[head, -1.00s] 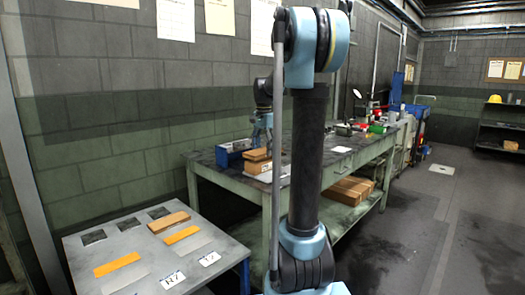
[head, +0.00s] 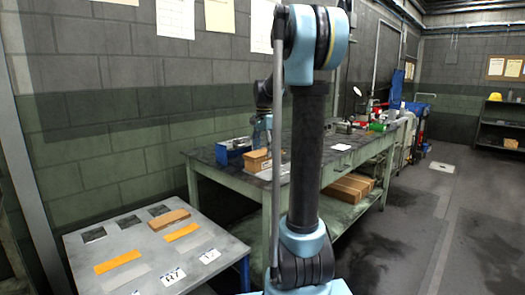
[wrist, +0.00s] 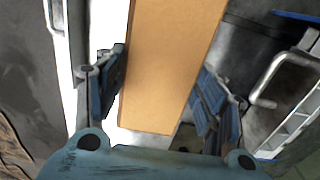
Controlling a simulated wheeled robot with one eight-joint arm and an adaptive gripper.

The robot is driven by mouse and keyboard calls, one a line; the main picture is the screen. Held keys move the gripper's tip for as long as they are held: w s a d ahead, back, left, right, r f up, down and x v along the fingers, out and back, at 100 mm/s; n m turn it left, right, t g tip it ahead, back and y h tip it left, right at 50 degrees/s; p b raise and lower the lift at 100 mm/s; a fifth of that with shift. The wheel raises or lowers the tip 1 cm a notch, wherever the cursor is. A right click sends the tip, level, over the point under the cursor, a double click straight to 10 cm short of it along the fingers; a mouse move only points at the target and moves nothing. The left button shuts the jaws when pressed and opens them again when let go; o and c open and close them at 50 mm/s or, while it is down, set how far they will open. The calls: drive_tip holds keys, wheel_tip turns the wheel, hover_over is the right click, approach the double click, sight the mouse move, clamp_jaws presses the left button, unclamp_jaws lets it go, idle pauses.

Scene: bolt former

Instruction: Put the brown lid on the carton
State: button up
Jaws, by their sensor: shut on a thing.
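My gripper (wrist: 165,90) is shut on a long flat brown board, which looks like the brown lid (wrist: 165,65), with a finger at each long side. In the head view my gripper is over the bench, mostly hidden by my arm. I cannot tell from the wrist view whether the carton is under the lid.
The green bench (head: 228,178) has a blue bin (head: 233,150) at its left end and tools farther back. Brown boxes (head: 349,187) lie on its lower shelf. A grey table (head: 85,253) at left holds a brown block (head: 169,219) and orange strips.

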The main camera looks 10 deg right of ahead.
drive_tip(key=shift+f, duration=0.4)
drive_tip(key=o, duration=0.9)
drive_tip(key=shift+c, duration=0.2)
wheel_tip(320, 180, up, 12)
drive_tip(key=shift+f, duration=0.1)
idle(0.4)
